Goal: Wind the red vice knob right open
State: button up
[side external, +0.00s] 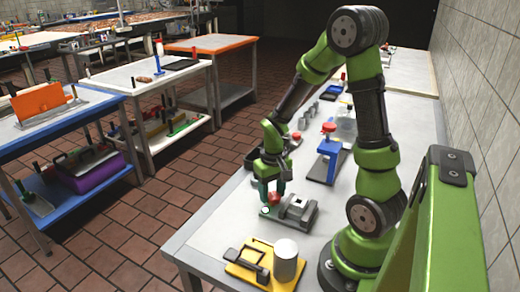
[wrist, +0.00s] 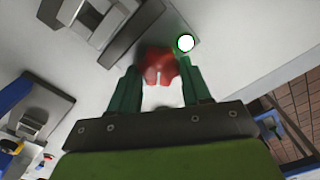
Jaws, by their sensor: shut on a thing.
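The red vice knob (wrist: 158,68) sits between the two green fingers of my gripper (wrist: 160,88) in the wrist view. The fingers are shut on it from both sides. In the side view the knob (side external: 274,198) shows as a small red shape under my gripper (side external: 272,188), at the left end of the grey vice (side external: 297,209). The vice body (wrist: 105,25) is partly cut off at the top of the wrist view. A round light with a green rim (wrist: 186,43) is beside the knob. How far apart the vice jaws stand is hard to tell.
A yellow board (side external: 262,268) with a pale cylinder (side external: 286,260) stands at the near end of the table. A blue device with a red top (side external: 328,150) stands behind the vice. The bench top (side external: 215,222) left of the vice is clear.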

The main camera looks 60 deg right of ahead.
jog(key=n, duration=0.4)
jog(key=shift+a+n, duration=0.1)
jog(key=shift+n, duration=0.2)
jog(key=n, duration=0.4)
jog(key=shift+a+n, duration=0.1)
jog(key=shift+n, duration=0.2)
jog(key=n, duration=0.4)
jog(key=shift+a, duration=0.1)
jog(key=shift+n, duration=2.3)
jog(key=o, duration=0.8)
jog(key=shift+s, duration=0.1)
jog(key=shift+a, duration=0.1)
